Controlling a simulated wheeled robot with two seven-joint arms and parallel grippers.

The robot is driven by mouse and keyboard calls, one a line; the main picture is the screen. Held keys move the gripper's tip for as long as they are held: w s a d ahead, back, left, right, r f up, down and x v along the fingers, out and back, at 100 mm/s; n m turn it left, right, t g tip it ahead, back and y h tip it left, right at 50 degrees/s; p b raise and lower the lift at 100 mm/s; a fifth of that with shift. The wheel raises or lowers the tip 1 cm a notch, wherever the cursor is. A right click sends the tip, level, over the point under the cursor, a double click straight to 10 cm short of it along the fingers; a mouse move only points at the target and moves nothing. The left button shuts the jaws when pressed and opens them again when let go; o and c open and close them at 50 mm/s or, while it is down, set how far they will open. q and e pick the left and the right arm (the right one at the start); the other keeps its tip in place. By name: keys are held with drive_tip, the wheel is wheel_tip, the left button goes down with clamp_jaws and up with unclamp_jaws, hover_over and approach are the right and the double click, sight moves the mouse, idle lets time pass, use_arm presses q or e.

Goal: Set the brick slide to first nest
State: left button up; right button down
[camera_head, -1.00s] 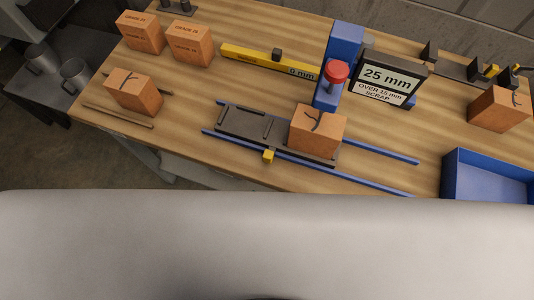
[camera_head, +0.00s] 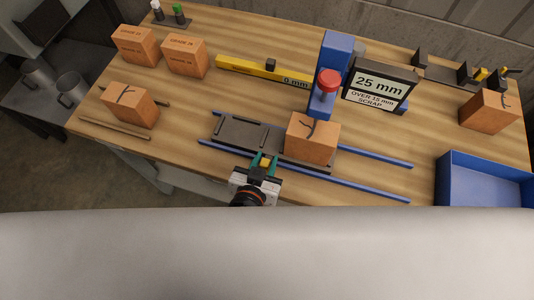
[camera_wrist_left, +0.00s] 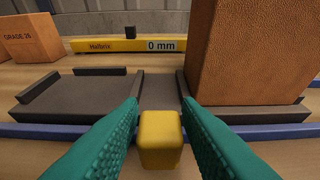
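The brick slide (camera_head: 238,134) is a dark grey two-place carriage on blue rails (camera_head: 375,156). Its left place is empty. A cracked orange brick (camera_head: 312,139) stands on its right place. A yellow knob (camera_wrist_left: 160,140) sticks out at the slide's front edge. My left gripper (camera_head: 264,162) is at that edge, with its teal fingers on either side of the knob. In the left wrist view the fingers look open, with the knob between them; contact is not clear. The brick also shows in the left wrist view (camera_wrist_left: 250,50). My right gripper is not in view.
Behind the slide stand a blue post with a red knob (camera_head: 328,82), a "25 mm" sign (camera_head: 380,86) and a yellow "0 mm" gauge bar (camera_head: 250,69). Other bricks (camera_head: 131,103) stand at left and right (camera_head: 488,110). A blue bin (camera_head: 480,190) is at the right front.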

use_arm(q)
drive_tip(key=shift+x, duration=0.9)
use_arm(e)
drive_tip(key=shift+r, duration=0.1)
use_arm(q)
drive_tip(key=shift+c, duration=0.3)
clamp_jaws()
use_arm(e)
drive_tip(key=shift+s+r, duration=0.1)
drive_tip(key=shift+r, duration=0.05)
